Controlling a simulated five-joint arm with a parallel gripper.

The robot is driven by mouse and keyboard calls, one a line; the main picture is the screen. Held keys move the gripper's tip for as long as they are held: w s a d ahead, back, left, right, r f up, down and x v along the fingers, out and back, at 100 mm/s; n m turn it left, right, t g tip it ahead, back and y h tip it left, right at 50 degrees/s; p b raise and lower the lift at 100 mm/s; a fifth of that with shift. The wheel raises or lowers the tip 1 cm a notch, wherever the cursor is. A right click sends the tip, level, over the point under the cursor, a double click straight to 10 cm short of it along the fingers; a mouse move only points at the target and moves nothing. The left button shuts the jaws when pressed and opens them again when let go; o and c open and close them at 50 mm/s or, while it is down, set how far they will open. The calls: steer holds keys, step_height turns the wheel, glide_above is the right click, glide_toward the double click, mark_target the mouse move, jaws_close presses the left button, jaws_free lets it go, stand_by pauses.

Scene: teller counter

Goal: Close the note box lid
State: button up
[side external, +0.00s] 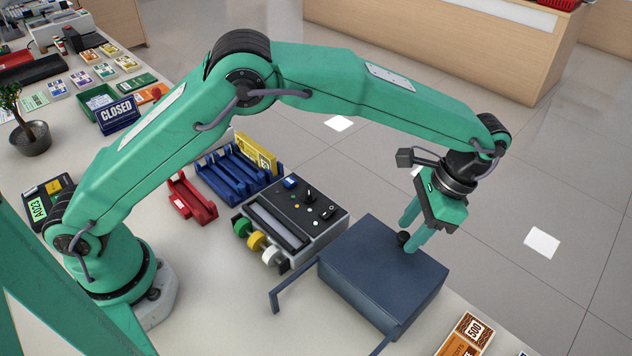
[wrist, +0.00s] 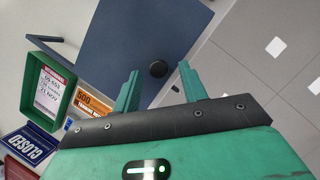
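The note box (side external: 365,295) is dark blue and stands near the counter's edge at lower centre right in the side view. Its flat lid (side external: 375,258) lies across the top; I cannot tell whether a gap is left under it. A round black knob (side external: 403,238) sits on the lid, near the edge on my gripper's side. The lid (wrist: 130,30) and knob (wrist: 158,69) also show in the wrist view. My gripper (side external: 411,238) is open, pointing down at the knob. In the wrist view its fingertips (wrist: 159,72) lie on either side of the knob; contact is unclear.
A dark bar (side external: 290,282) juts from the box's left side over the counter. A grey device (side external: 292,218) with coloured rolls stands close behind the box. Orange note bundles (side external: 466,335) lie at the front right. Floor shows beyond the counter's edge.

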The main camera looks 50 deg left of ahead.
stand_by(0.3)
steer(key=v, duration=0.7)
steer(key=shift+r, duration=0.35)
steer(key=shift+w, duration=0.1)
steer(key=s+a+r+n+t+h, duration=0.1)
steer(key=s+a+r+n+t, duration=0.15)
steer(key=a+r, duration=0.6)
steer(key=s+a+r+n+t+h, duration=0.2)
steer(key=s+a+r, duration=0.25)
steer(key=a, duration=0.65)
steer(key=s+a+f+n+t, duration=0.2)
steer(key=s+a, duration=0.4)
steer(key=s, duration=0.1)
steer(key=s+a+f+n+t, duration=0.2)
steer(key=s+a, duration=0.4)
steer(key=s, duration=0.2)
steer(key=shift+a+f+t, duration=0.15)
steer(key=shift+f+t, duration=0.2)
